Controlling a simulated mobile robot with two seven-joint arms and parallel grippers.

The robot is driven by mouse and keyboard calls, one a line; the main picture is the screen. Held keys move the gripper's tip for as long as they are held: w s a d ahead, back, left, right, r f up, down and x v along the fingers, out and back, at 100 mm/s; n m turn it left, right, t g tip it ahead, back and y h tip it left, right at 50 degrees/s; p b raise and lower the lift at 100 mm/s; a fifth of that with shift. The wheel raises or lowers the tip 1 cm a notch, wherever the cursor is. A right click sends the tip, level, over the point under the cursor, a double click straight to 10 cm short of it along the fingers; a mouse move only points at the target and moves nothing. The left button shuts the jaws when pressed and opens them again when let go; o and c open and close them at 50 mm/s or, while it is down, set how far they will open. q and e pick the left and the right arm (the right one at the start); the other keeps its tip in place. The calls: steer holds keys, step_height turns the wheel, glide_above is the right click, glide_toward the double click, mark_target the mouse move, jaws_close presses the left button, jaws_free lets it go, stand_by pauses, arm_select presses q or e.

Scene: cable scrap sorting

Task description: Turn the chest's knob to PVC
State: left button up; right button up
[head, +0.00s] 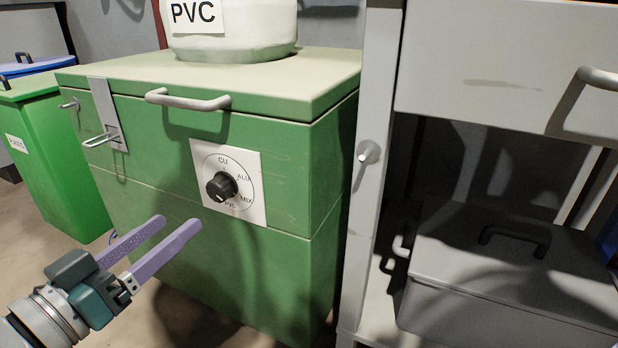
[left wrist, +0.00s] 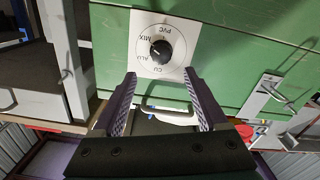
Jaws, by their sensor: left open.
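The green chest (head: 150,215) stands in the middle of the head view. A white dial plate (head: 254,209) on its front is lettered CU at the top, ALU, MIX, and PVC at the bottom. A round black knob (head: 221,187) sits at its centre; I cannot tell exactly which word it points to. My left gripper (head: 182,222) is open and empty, its lilac fingers apart, lower left of the knob. In the left wrist view, the picture is upside down; the knob (left wrist: 161,50) lies beyond the gap between the open fingertips (left wrist: 160,74). My right gripper is not in view.
The chest has a grey lid handle (head: 188,100) above the dial and a metal latch (head: 108,125) to the left. A whitish container labelled PVC (head: 240,38) stands on the lid. A green bin (head: 50,165) is left; a grey box (head: 515,265) sits on the right.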

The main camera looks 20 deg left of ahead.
mark_target(214, 191)
arm_select(q)
steer(key=w+b, duration=0.4)
steer(key=w, duration=0.4)
steer(key=shift+w+d, duration=0.2)
steer(key=shift+w+r, duration=0.1)
steer(key=shift+w, duration=0.15)
jaws_close()
